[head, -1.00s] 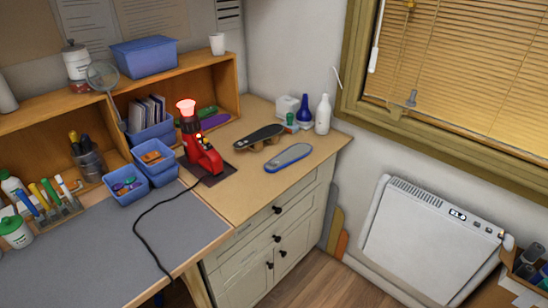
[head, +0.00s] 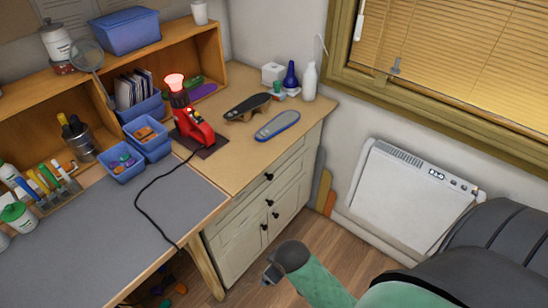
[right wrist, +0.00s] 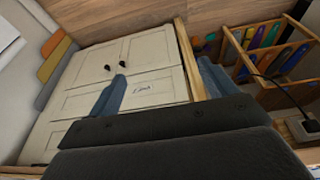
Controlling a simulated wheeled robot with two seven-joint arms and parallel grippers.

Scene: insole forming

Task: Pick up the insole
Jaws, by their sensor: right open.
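A flat grey insole with a blue rim (head: 277,125) lies on the wooden counter top, near its front edge. A dark insole-shaped piece (head: 248,106) rests raised on a wooden support just behind and left of it. My right gripper (head: 271,272) is low in front of the drawer cabinet, below the counter and well apart from the insole. In the right wrist view its two bluish fingers (right wrist: 163,88) are spread with nothing between them, facing the cabinet front. The insole is not in the right wrist view. My left gripper is out of view.
A red heat lamp (head: 190,120) with a glowing top stands left of the insole, its black cable crossing the grey mat (head: 90,230). A white bottle (head: 309,82) and a blue bottle (head: 290,76) stand behind. The cabinet (head: 262,215) and white heater (head: 410,190) flank the floor.

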